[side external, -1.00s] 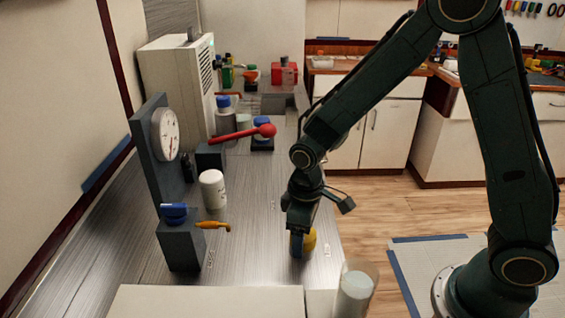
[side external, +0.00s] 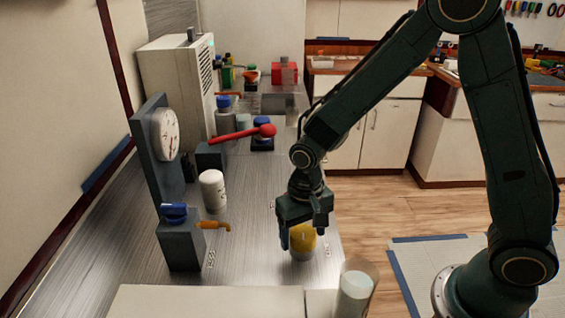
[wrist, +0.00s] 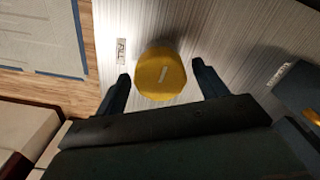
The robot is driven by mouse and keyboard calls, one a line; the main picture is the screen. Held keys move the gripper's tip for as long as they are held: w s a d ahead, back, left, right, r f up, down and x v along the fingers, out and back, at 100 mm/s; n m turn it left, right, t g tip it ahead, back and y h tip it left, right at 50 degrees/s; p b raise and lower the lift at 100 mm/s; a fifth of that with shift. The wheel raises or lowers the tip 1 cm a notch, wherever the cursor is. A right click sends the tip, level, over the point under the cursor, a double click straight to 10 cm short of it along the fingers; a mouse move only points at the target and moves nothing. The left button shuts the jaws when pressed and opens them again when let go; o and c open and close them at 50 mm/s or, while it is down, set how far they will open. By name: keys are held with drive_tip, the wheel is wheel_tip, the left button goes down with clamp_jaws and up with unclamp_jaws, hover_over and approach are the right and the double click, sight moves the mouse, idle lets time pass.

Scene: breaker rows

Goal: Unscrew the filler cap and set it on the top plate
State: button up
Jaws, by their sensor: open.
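The yellow filler cap (side external: 302,240) sits on the brushed-metal top plate (side external: 255,255) near its right edge. It has a pale mark on top. In the wrist view the cap (wrist: 160,77) lies between my two fingertips, with a gap showing on each side. My gripper (side external: 302,232) is open and points down over the cap, one finger to each side. In the wrist view my gripper (wrist: 163,78) holds nothing. The cap's upper part is partly hidden by my gripper in the side view, and its threads cannot be seen.
A small printed label (wrist: 121,52) is beside the cap. A clear cup (side external: 355,290) stands to the front right. A block with a blue knob (side external: 174,212) and orange spout, a white bottle (side external: 213,190) and a red lever (side external: 250,132) stand left and behind. The plate left of the cap is clear.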

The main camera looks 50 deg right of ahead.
drive_tip(key=shift+m, duration=1.6)
drive_tip(key=c, duration=0.9)
drive_tip(key=shift+o, duration=0.2)
drive_tip(key=n, duration=0.4)
drive_tip(key=shift+n, duration=2.3)
drive_tip(key=shift+r, duration=0.7)
drive_tip(key=shift+r, duration=0.35)
